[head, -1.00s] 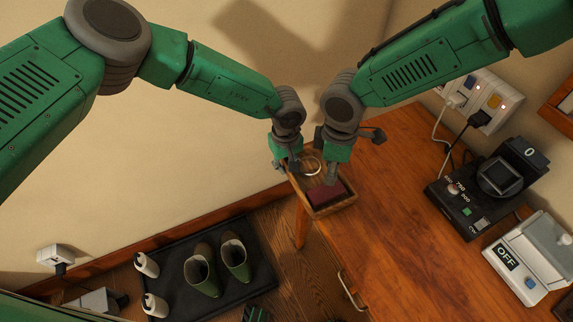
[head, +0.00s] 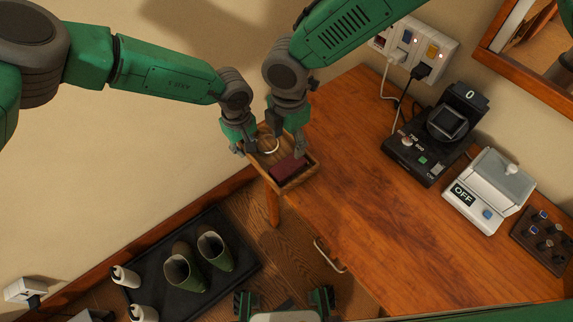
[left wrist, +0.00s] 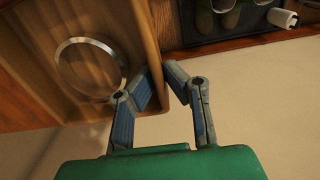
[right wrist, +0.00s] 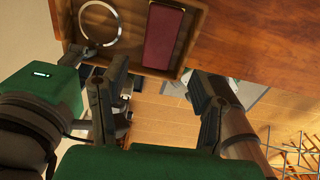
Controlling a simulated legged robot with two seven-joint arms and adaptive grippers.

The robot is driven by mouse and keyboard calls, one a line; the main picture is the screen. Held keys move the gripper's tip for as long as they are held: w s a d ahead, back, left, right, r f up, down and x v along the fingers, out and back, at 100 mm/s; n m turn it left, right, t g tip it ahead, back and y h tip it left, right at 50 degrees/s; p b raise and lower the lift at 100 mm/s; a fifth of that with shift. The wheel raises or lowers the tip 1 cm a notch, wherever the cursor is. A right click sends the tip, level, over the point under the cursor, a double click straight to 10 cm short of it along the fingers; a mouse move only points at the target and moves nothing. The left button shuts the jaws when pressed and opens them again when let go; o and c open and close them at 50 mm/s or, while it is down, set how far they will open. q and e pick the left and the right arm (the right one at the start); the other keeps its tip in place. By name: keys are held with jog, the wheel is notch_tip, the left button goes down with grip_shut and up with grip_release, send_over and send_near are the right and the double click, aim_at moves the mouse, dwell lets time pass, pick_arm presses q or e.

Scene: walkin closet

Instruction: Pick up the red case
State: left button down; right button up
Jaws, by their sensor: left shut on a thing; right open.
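The red case (head: 288,170) is a dark red, flat block lying in a small wooden tray (head: 304,177) at the table's far left corner. In the right wrist view the case (right wrist: 163,38) lies beside a silver ring, against the tray's side. My left gripper (head: 245,149) is at the tray's left end; the left wrist view shows its fingers (left wrist: 158,72) closed on the tray's wall. My right gripper (head: 287,150) is over the tray close to the case; in the right wrist view its fingers (right wrist: 160,70) are apart and hold nothing. Its exact height above the case is unclear.
A silver ring (head: 268,144) lies in the tray beside the case. A black device (head: 430,140), a white OFF box (head: 490,190) and a knob panel (head: 542,240) stand on the table's right. The table's middle is clear. Green boots (head: 200,262) stand on a floor mat.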

aim_at(287, 165)
notch_tip(287, 165, down, 11)
jog(key=shift+a+r, duration=0.1)
jog(key=c, duration=0.9)
